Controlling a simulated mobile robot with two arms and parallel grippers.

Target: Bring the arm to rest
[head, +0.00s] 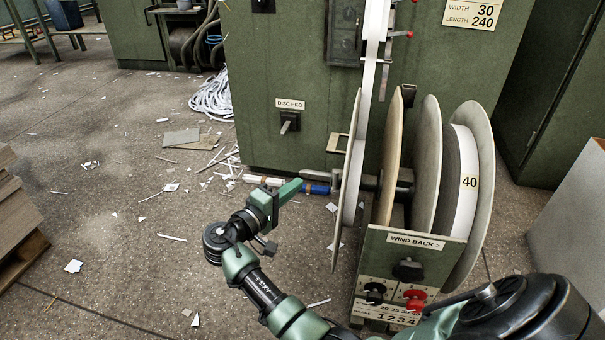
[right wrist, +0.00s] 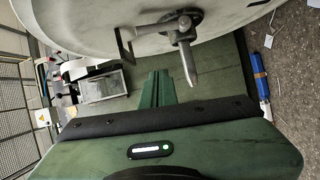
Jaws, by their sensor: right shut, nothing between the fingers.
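My right gripper (head: 292,190) is in the head view, left of the reel stand, with its green fingers pointing right toward the reel discs. In the right wrist view its fingers (right wrist: 155,88) are together with nothing between them. A large pale disc (right wrist: 90,30) with a metal hub and lever (right wrist: 183,40) stands beyond the fingertips there. I see a gap between fingers and disc in the head view, but its depth is hard to judge. My left gripper is not in view.
The reel stand has several discs (head: 427,165) and a panel with knobs (head: 408,270). A green cabinet (head: 300,110) stands behind. A blue roll (head: 315,188) lies on the floor by it. A stack of boards (head: 15,210) is at the left. Open floor with paper scraps lies between.

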